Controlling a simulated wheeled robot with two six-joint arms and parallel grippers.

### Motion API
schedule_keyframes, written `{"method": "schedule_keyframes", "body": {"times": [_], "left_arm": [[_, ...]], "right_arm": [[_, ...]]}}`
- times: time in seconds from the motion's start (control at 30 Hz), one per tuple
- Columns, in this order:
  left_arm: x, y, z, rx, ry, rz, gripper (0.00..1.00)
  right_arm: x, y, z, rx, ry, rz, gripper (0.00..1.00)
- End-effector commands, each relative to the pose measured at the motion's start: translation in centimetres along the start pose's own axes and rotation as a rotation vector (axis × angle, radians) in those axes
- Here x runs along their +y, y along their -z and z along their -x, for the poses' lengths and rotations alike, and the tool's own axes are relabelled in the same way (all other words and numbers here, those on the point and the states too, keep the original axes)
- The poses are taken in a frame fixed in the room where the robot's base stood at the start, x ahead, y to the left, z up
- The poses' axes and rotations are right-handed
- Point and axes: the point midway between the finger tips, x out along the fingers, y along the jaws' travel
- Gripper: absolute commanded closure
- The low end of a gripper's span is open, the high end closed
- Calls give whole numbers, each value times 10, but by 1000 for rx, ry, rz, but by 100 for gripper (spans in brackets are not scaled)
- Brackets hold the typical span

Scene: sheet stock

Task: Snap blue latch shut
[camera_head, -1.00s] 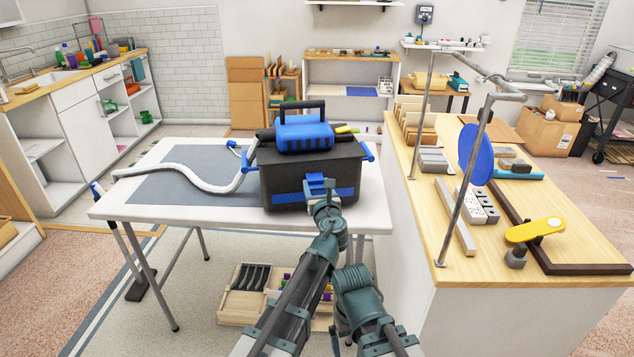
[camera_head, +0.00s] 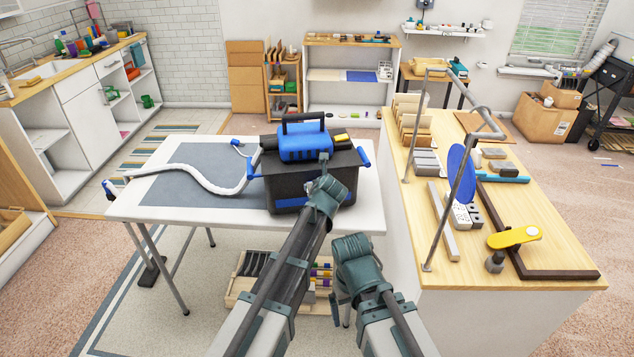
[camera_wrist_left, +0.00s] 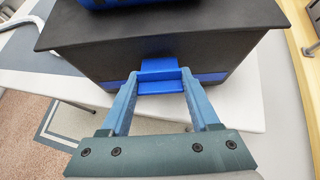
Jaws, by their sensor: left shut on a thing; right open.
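The blue latch (camera_wrist_left: 160,70) is on the front of a black box (camera_wrist_left: 100,60) with a blue band. In the left wrist view its lower part sticks out between the fingers of my left gripper (camera_wrist_left: 159,86), which is shut on its sides. Whether the latch is fastened I cannot tell. In the head view the black box (camera_head: 285,180) stands on the white table, and my left wrist hides the latch. My right gripper (camera_head: 341,297) is open and empty, pointing down low in front of the table.
A blue case (camera_head: 305,147) with a black handle sits on the box lid. A white hose (camera_head: 195,178) lies on the table (camera_head: 135,208) left of the box. A wooden counter (camera_head: 440,255) with a pipe frame stands close on the right. A wooden tray (camera_head: 236,292) is underneath.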

Motion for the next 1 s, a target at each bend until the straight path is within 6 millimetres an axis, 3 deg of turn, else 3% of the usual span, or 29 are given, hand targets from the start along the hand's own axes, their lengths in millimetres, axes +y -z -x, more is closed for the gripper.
{"method": "schedule_keyframes", "body": {"times": [0.43,0.47,0.6,1.0], "left_arm": [[0,-2,0,6,0,-2,93],[0,-2,0,6,0,-2,34],[0,-1,0,7,0,-1,9],[0,-1,4,8,0,-1,7]], "right_arm": [[0,0,2,0,0,0,0],[0,0,2,0,0,0,0],[0,0,2,0,0,0,0],[0,0,5,0,0,0,0]]}}
